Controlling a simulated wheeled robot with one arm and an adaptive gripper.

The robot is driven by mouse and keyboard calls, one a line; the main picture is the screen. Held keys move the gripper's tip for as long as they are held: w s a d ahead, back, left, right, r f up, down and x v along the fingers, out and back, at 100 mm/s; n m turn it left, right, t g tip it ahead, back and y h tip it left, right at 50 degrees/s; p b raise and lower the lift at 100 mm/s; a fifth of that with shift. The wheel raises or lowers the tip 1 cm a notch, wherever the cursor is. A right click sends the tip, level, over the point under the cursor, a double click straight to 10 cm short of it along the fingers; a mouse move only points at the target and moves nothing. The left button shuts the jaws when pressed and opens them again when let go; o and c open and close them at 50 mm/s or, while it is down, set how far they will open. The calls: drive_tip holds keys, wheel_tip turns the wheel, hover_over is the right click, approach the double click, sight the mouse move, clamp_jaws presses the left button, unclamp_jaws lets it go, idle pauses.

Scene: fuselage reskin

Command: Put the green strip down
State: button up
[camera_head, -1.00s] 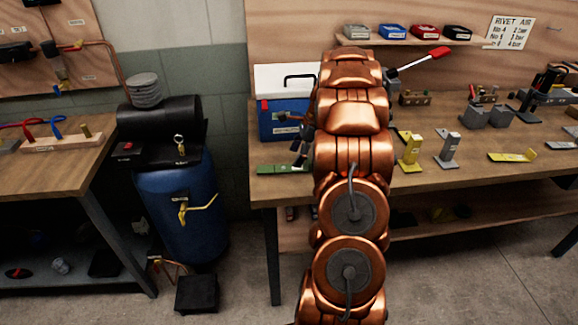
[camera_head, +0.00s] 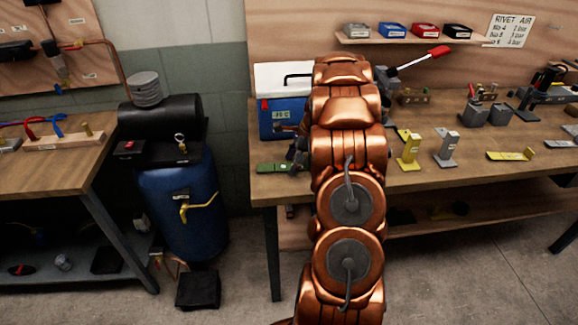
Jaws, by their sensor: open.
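The green strip (camera_head: 274,168) lies flat on the wooden workbench (camera_head: 425,178), near its front left corner, in front of the blue cooler. My gripper (camera_head: 296,152) is just right of the strip's visible part and is mostly hidden behind my copper arm. Its dark fingers are open. The right end of the strip is hidden by the gripper, and I cannot tell whether the fingers touch it.
A blue cooler with a white lid (camera_head: 284,100) stands behind the strip. Yellow (camera_head: 408,149) and grey (camera_head: 446,148) brackets stand right of my arm, and a yellow strip (camera_head: 509,155) lies farther right. A blue compressor tank (camera_head: 180,220) stands left of the bench.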

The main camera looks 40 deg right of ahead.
sight(285, 166)
idle(0.3)
drive_tip(key=shift+s+f, duration=0.1)
clamp_jaws()
idle(0.4)
wheel_tip(285, 166, up, 4)
drive_tip(key=shift+f+b, duration=0.25)
drive_tip(key=shift+b, duration=0.65)
drive_tip(key=shift+r, duration=0.3)
drive_tip(key=s+a+r+b, duration=0.1)
drive_tip(key=s+a+b, duration=0.3)
drive_tip(key=s+a, duration=0.6)
drive_tip(key=shift+a+r, duration=0.25)
drive_tip(key=shift+a, duration=1)
